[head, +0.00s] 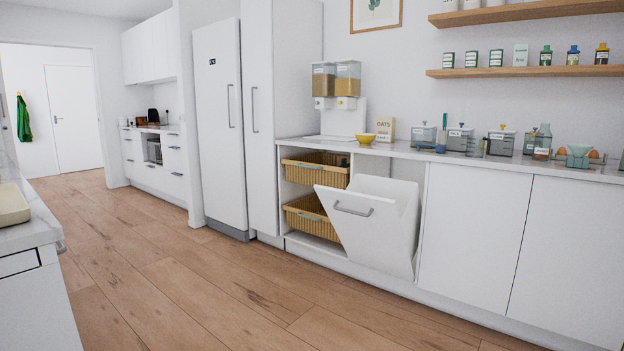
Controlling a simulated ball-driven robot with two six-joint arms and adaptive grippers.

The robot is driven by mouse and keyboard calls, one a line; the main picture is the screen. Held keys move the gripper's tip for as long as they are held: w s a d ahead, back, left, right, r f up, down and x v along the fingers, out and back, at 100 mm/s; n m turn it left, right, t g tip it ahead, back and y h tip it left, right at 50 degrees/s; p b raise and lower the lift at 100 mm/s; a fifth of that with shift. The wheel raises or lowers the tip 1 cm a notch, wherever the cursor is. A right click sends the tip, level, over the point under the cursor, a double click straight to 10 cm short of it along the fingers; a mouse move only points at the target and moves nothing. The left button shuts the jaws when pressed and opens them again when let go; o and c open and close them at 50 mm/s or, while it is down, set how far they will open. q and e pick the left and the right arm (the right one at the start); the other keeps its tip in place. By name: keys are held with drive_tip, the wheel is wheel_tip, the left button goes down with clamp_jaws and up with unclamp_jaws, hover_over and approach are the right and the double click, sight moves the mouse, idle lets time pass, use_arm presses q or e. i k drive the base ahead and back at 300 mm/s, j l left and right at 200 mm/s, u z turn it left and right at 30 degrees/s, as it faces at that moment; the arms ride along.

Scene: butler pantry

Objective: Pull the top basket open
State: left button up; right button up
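The top basket (315,171) is a tan wicker basket in the open cabinet bay under the counter, right of the tall white cabinets. Neither of my grippers shows in the head view.
A white tilt-out bin door (362,223) with a metal handle leans open, right of the baskets, and sticks out into the floor space. The counter (400,151) carries jars and a yellow bowl (365,138). A counter (28,233) stands at the left edge. The wooden floor (170,270) between is clear.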

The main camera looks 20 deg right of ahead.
sight(329, 171)
drive_tip(key=i+l, duration=0.1)
drive_tip(key=i, duration=1.85)
drive_tip(key=i+l, duration=0.1)
drive_tip(key=i, duration=1.9)
